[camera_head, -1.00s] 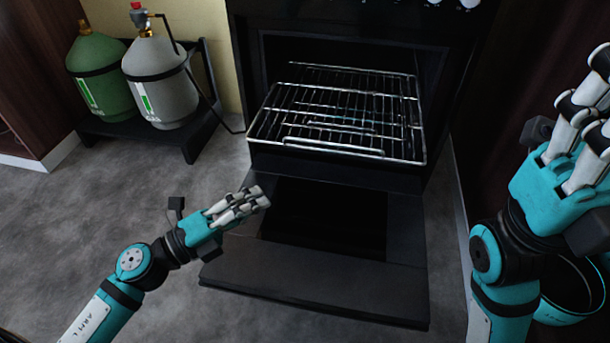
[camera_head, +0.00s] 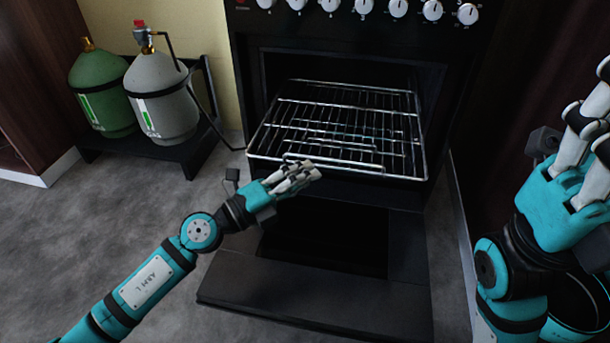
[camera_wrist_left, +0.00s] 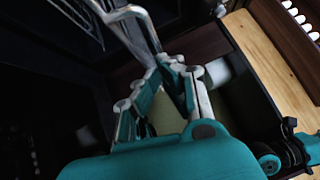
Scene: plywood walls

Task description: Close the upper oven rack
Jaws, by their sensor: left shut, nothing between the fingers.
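The wire oven rack (camera_head: 345,125) is pulled out of the oven cavity, over the lowered oven door (camera_head: 315,295). It has a raised handle bar at its front (camera_head: 335,168). My left gripper (camera_head: 312,172) is shut and empty, its tips at the rack's front edge by the left end of that bar. In the left wrist view the fingers (camera_wrist_left: 175,68) are together, with the rack's metal bar (camera_wrist_left: 142,25) right by the tips. I cannot tell whether they touch. My right gripper (camera_head: 588,120) is raised at the right, partly cut off by the picture edge; its opening is unclear.
The oven (camera_head: 240,80) has several white knobs along its top. A green gas cylinder (camera_head: 100,90) and a grey one (camera_head: 160,100) stand on a black stand at the left. A dark bucket (camera_head: 575,310) is below my right arm. The grey floor at the left is open.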

